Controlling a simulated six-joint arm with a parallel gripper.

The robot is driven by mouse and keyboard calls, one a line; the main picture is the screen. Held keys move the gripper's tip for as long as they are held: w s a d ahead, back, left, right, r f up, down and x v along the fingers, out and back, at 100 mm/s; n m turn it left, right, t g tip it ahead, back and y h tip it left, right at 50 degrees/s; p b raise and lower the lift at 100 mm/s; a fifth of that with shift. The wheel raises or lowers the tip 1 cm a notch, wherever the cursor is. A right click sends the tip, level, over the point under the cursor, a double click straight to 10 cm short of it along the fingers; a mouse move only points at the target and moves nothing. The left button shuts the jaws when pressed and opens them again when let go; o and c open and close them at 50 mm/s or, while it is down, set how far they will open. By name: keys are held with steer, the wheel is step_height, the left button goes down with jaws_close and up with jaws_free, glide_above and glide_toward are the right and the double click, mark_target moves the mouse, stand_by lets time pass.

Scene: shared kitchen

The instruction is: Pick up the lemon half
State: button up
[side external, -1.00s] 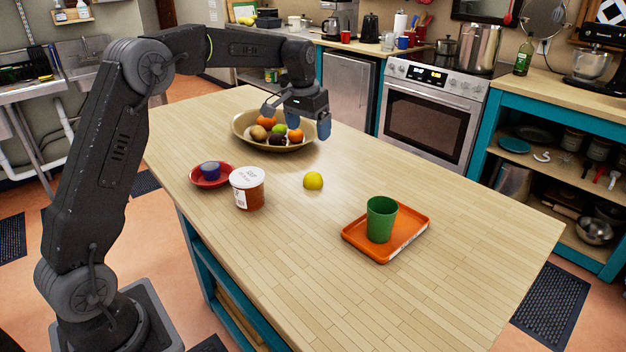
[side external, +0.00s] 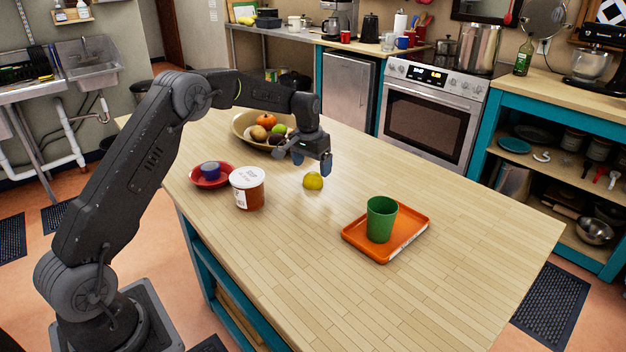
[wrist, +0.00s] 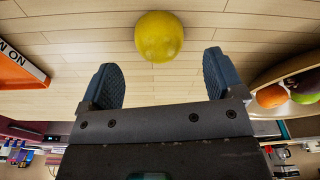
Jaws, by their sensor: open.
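The yellow lemon half (side external: 313,181) sits on the wooden island top, near its middle, rounded side up. It also shows in the wrist view (wrist: 159,37), whole, beyond the fingertips and roughly centred between them. My gripper (side external: 312,164) is just above and slightly behind the lemon half in the side view. In the wrist view my gripper (wrist: 160,74) has its two blue-padded fingers wide apart, with nothing between them. The fingers do not appear to touch the lemon half.
A fruit bowl (side external: 240,124) stands behind my gripper. A red plate (side external: 196,181) with a blue cup (side external: 210,169) and a lidded jar (side external: 248,202) are to the left. An orange tray (side external: 405,243) carries a green cup (side external: 381,219) at the right. Bare wood lies between.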

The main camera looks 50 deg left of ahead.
mark_target(313, 173)
step_height(313, 173, down, 4)
steer(key=shift+w+f, duration=0.15)
steer(key=shift+c, duration=0.2)
steer(key=c, duration=1)
